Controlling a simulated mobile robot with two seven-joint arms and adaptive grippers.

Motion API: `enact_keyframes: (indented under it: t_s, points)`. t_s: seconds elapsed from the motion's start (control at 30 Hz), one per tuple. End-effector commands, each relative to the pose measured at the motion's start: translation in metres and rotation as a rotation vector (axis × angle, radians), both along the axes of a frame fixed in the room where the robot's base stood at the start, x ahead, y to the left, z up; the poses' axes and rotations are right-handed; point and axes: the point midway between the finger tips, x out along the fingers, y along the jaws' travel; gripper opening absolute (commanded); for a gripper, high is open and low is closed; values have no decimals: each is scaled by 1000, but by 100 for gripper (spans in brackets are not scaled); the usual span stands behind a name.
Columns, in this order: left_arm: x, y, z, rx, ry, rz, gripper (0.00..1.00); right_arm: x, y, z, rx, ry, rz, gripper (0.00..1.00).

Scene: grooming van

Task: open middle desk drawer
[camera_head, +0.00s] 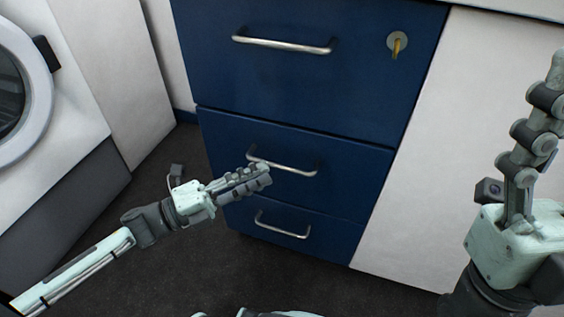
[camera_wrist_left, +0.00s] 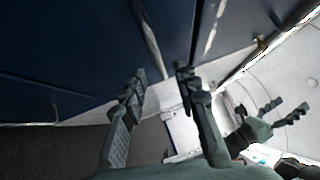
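The blue desk unit has a middle drawer (camera_head: 350,170) between a taller top drawer and a bottom drawer. The middle drawer looks shut, its front flush with the others. Its silver bar handle (camera_head: 292,169) is partly hidden behind my left gripper (camera_head: 264,174), which reaches in from the left. In the left wrist view, the left gripper's fingers (camera_wrist_left: 157,78) are apart, with a silver handle (camera_wrist_left: 150,40) just beyond and between the tips; I cannot tell whether they touch. My right gripper (camera_head: 545,105) points upward at the right, away from the drawers; its fingers look apart in the wrist view (camera_wrist_left: 282,110).
The top drawer (camera_head: 300,85) has a handle and a lock with a brass key (camera_head: 397,45). The bottom drawer (camera_head: 330,235) is below. A white panel (camera_head: 455,150) stands right, a white washer-like machine (camera_head: 75,80) left. Dark floor (camera_head: 180,260) lies open in front.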

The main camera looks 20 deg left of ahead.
Motion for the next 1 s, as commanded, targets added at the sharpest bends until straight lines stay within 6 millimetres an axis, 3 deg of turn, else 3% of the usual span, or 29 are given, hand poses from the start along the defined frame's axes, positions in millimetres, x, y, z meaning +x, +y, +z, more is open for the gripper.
enact_keyframes:
  t_s: [0.3,0.67,0.9,1.0]
  points:
    - [31,-33,7,-3,0,0,30,-5,-2,-1,7,-39,-2,69]
    - [35,-38,7,-3,2,3,30,-5,-2,-1,5,-40,-2,69]
    - [35,-38,7,-3,2,3,2,-5,-2,-1,5,-40,-2,69]
    - [35,-38,7,-3,2,3,0,-5,-2,-1,5,-39,-2,69]
